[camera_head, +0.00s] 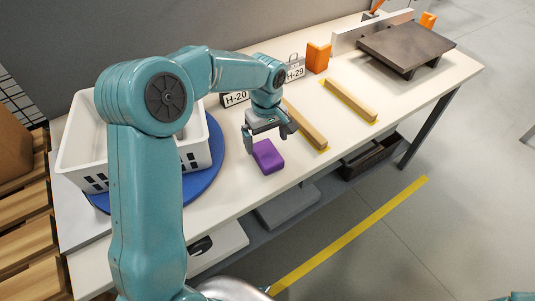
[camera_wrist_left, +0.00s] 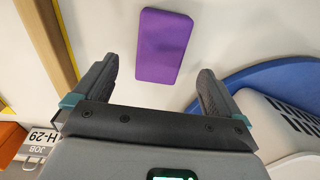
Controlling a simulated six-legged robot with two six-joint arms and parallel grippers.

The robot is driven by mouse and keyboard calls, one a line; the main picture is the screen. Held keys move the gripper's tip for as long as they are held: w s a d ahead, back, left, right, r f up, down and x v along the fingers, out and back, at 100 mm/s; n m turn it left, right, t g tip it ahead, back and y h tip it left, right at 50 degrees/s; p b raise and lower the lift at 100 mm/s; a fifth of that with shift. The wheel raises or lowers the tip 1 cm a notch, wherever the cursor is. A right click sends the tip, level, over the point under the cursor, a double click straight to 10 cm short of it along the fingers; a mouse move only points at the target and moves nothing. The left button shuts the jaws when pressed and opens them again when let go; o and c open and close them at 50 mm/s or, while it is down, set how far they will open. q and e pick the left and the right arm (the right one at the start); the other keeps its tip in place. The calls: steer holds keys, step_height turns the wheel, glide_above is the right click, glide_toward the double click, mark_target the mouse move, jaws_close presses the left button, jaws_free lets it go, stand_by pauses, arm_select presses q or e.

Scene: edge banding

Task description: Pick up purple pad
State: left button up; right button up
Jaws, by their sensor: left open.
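The purple pad (camera_head: 267,157) lies flat on the white table, near its front edge, in the head view. In the left wrist view the purple pad (camera_wrist_left: 163,46) lies beyond the fingertips, roughly centred between them. My left gripper (camera_head: 270,137) is open and empty, above and just behind the pad, pointing down. Its two fingers also show in the left wrist view (camera_wrist_left: 157,85), spread apart with the pad not between them. My right gripper is not in view.
A white basket (camera_head: 82,150) on a blue round base (camera_head: 213,160) stands left of the pad. Wooden strips (camera_head: 306,125) (camera_head: 350,100) lie to the right. Signs H-20 (camera_head: 236,98) and H-29 (camera_head: 295,71), and an orange block (camera_head: 317,57), stand behind. The table front edge is close to the pad.

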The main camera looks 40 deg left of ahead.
mark_target(267, 152)
arm_select(q)
steer(key=shift+s+f, duration=0.2)
steer(key=shift+f, duration=0.35)
step_height(267, 152, down, 5)
steer(key=shift+w+p, duration=0.1)
steer(key=shift+p, duration=0.45)
steer(key=shift+d, duration=0.1)
steer(key=c, duration=1)
steer(key=shift+c, duration=0.2)
steer(key=shift+r, duration=0.1)
